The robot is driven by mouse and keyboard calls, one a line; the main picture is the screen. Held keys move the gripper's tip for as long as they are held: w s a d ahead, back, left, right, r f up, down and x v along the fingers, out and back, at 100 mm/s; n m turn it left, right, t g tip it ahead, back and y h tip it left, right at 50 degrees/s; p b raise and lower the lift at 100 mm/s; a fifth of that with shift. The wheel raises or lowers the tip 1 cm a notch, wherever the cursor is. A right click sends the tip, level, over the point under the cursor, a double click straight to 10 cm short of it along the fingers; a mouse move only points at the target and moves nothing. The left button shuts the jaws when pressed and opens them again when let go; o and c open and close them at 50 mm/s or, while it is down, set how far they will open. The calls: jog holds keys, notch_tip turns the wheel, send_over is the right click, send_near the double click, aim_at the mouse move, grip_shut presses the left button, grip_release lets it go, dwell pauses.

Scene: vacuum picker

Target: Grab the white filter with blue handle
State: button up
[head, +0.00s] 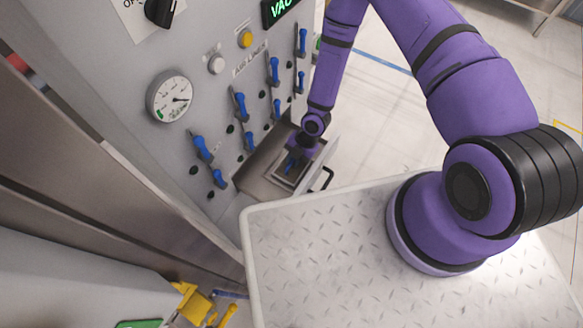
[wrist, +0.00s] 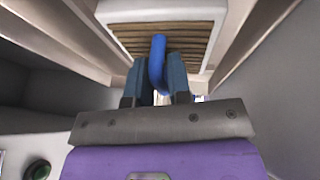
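The white filter (wrist: 205,16) has a white frame around brown pleats and a blue handle (wrist: 157,60) standing up from it. In the wrist view it lies just beyond my fingertips. My gripper (wrist: 157,75) has its two blue-grey fingers on either side of the handle, with the handle between them. The fingers are close to the handle, but I cannot tell whether both press on it. In the head view my gripper (head: 300,150) reaches down into the open metal drawer (head: 262,158), where the filter (head: 296,172) is partly hidden by my arm.
Drawer walls rise on both sides of my gripper. The grey panel behind carries blue levers (head: 240,104), a gauge (head: 171,97) and buttons. A black handle (head: 328,178) is on the drawer front. Yellow parts (head: 195,303) stand at lower left. Floor to the right is open.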

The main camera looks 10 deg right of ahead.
grip_shut()
